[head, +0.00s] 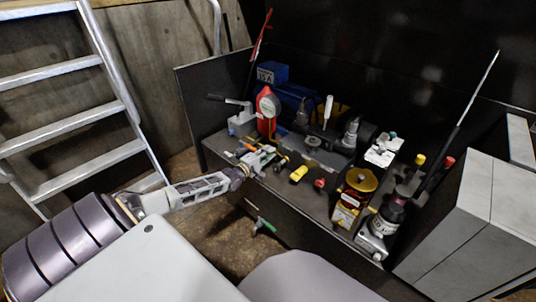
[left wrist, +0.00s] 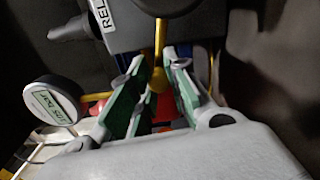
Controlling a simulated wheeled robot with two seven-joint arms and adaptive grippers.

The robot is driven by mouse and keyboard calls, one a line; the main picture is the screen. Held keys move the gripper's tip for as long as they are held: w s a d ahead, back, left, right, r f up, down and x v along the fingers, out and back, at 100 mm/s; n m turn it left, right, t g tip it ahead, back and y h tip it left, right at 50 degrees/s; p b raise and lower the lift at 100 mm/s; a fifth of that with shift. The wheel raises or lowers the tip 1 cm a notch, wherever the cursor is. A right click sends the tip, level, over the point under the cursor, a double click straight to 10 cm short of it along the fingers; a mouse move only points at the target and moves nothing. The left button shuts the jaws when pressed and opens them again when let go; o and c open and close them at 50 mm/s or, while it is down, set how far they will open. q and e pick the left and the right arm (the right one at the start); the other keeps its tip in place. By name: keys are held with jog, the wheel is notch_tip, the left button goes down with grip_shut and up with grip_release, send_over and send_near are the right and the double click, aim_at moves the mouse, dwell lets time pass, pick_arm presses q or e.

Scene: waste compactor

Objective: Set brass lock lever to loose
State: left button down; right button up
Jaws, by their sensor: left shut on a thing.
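The brass lock lever (left wrist: 159,78) shows in the left wrist view as a thin yellow rod with a rounded end. It stands between the green-padded fingers of my left gripper (left wrist: 155,82), which is shut on it. In the head view my left gripper (head: 262,158) reaches in from the left to the front left edge of the bench; the lever is too small to make out there. A dark part with a white label starting "REL" (left wrist: 103,14) is above the fingers. My right gripper is not in view.
The dark bench (head: 275,196) carries a red unit with a dial (head: 267,108), a blue box (head: 271,73) and a yellow-topped canister (head: 357,187). A round labelled knob (left wrist: 52,108) sits left of the fingers. A ladder (head: 80,120) and grey cabinet (head: 470,220) flank the bench.

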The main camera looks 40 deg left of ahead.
pick_arm(q)
jog(key=shift+w+d+r, duration=0.1)
dwell(0.3)
jog(key=c, duration=1.3)
grip_release()
jog(key=shift+w+d, duration=0.1)
jog(key=shift+c, duration=0.2)
jog(key=shift+s, duration=0.3)
jog(key=shift+s+a+f, duration=0.2)
jog(key=shift+s+a, duration=0.05)
jog(key=shift+s, duration=0.15)
jog(key=s, duration=1)
jog(key=shift+s+a, duration=0.3)
jog(key=shift+r, duration=0.1)
